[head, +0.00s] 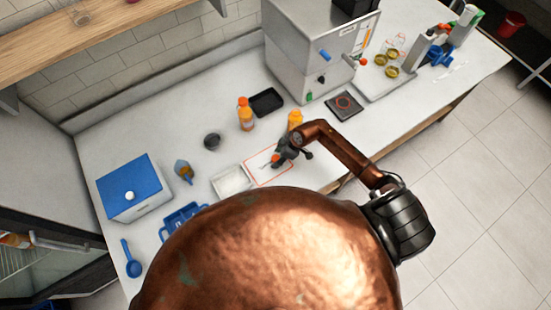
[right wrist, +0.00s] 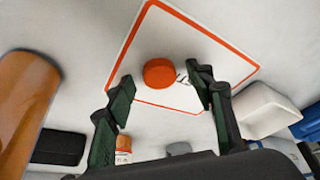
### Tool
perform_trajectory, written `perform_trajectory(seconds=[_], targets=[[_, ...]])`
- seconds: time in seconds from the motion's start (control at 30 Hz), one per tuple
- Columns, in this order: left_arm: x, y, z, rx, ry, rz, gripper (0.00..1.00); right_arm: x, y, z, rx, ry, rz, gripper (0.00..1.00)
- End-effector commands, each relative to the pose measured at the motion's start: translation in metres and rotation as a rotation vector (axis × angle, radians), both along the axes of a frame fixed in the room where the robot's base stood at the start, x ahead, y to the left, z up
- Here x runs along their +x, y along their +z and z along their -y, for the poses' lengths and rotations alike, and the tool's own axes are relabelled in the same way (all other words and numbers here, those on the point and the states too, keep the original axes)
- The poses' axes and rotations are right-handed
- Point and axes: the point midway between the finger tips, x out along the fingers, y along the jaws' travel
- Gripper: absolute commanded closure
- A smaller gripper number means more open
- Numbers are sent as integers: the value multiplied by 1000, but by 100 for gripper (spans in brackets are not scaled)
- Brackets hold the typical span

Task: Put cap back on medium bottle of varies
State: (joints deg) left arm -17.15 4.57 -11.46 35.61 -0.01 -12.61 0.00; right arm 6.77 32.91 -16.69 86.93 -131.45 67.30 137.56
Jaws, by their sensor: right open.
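An orange cap (right wrist: 160,72) lies on a white mat with an orange border (right wrist: 215,42); the cap also shows in the head view (head: 275,158). My right gripper (head: 281,157) is over the mat close to the cap. In the right wrist view its fingers (right wrist: 163,88) are open, one on each side of the cap, with nothing held. An orange bottle (head: 295,119) stands just behind the gripper, partly hidden by my arm; a large orange body at the left of the right wrist view (right wrist: 24,110) looks like this bottle. My left gripper is not in view.
Orange-capped bottles (head: 246,118) stand behind, beside a black tray (head: 267,102). A white tray (head: 231,181) is left of the mat. A dark cup (head: 212,141), blue-lidded box (head: 134,187) and steel machine (head: 318,55) are also on the counter. The counter's front edge is near the mat.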

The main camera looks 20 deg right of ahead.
Motion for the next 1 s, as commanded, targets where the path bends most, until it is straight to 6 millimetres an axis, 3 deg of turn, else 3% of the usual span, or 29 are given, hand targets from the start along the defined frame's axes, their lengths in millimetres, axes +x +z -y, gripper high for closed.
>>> perform_trajectory(seconds=[0.13, 0.53, 1.0], targets=[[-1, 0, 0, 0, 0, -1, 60, 0, 0, 0, 0, 0, 0, 51], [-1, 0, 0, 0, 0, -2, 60, 0, 0, 0, 0, 0, 0, 78], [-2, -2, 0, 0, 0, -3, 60, 1, 8, 0, 0, 0, 3, 79]])
